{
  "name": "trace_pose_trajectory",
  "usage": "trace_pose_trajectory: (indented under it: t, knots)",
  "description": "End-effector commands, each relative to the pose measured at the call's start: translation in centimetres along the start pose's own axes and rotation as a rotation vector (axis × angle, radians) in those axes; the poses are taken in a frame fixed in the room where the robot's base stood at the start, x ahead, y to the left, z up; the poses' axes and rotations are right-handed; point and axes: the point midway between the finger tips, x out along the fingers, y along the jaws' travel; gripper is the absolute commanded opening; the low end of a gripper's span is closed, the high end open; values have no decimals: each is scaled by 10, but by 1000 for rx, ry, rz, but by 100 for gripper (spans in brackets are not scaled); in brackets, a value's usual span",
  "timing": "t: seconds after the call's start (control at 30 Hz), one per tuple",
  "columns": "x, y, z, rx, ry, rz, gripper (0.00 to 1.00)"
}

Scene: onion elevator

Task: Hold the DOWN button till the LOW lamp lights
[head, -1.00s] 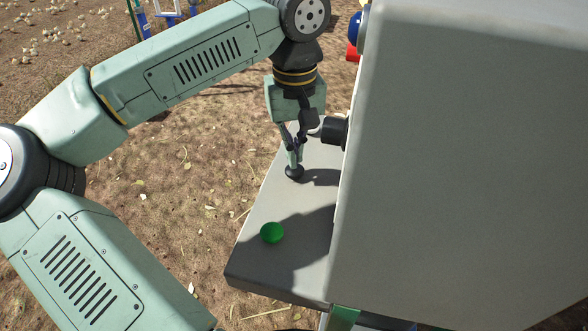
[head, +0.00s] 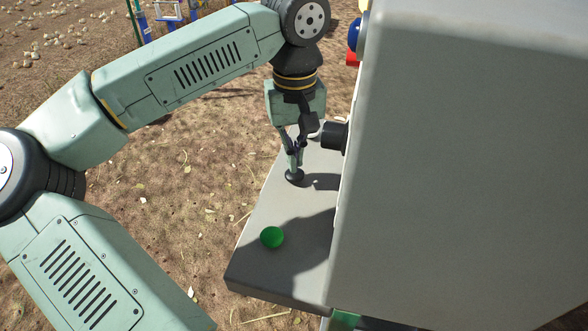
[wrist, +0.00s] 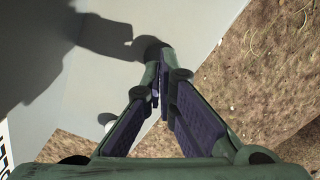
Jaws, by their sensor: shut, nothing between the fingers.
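My gripper (head: 295,168) points down with its fingers together and nothing between them. Its tips are at a dark round button (head: 294,177) on the grey ledge (head: 262,262). They look to be touching the button, but I cannot tell how far it is pressed. In the wrist view the shut fingertips (wrist: 160,62) partly cover the dark button (wrist: 150,46). A green round button (head: 272,237) stands on the ledge nearer the camera, apart from the gripper. No label reading DOWN or LOW is legible, and I cannot identify the LOW lamp.
A large grey box (head: 460,160) rises right of the ledge. A black cylinder (head: 334,136) sticks out from its side, close beside my gripper. Blue (head: 354,36) and red (head: 352,59) parts show farther back. Bare soil lies left of the ledge.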

Motion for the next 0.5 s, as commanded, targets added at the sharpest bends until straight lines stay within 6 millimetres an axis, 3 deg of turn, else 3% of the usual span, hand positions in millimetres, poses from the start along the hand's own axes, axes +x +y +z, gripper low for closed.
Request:
trace_pose_trajectory:
  t: [0.5]
  knots:
    - [8, 0, 0, 0, 0, 0, 0]
